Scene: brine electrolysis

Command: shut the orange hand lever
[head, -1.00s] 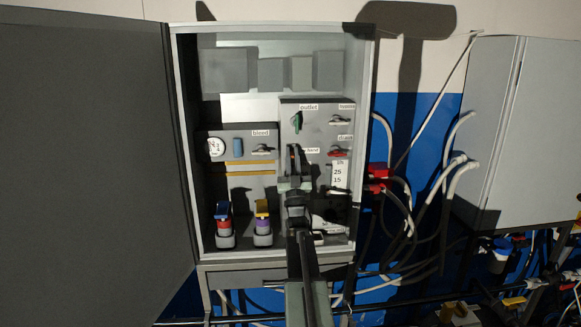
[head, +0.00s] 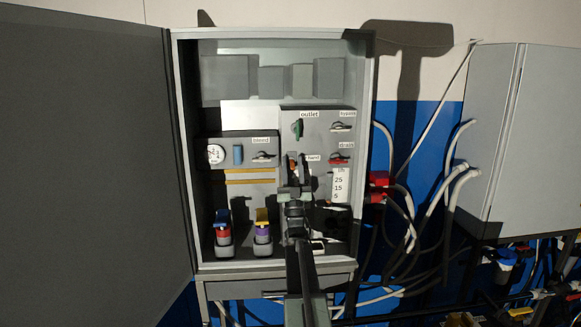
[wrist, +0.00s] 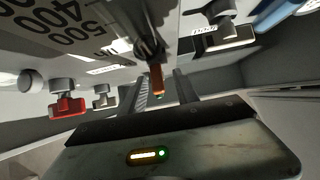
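The orange hand lever (wrist: 157,78) hangs from a dark valve stem in the wrist view. In the head view only a small orange patch of it (head: 292,164) shows beside my gripper; the rest is hidden. My gripper (head: 299,163) is in front of the right-hand panel, below the green outlet lever (head: 297,129). In the wrist view my gripper (wrist: 161,82) is open, with one finger on each side of the lever's lower end. Gaps seem to show on both sides; I cannot tell whether either finger touches it.
The bleed lever (head: 264,155), a gauge (head: 216,154) and two coloured-top units (head: 223,232) (head: 262,231) are left. The cabinet's side walls and open door (head: 90,160) bound the space.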

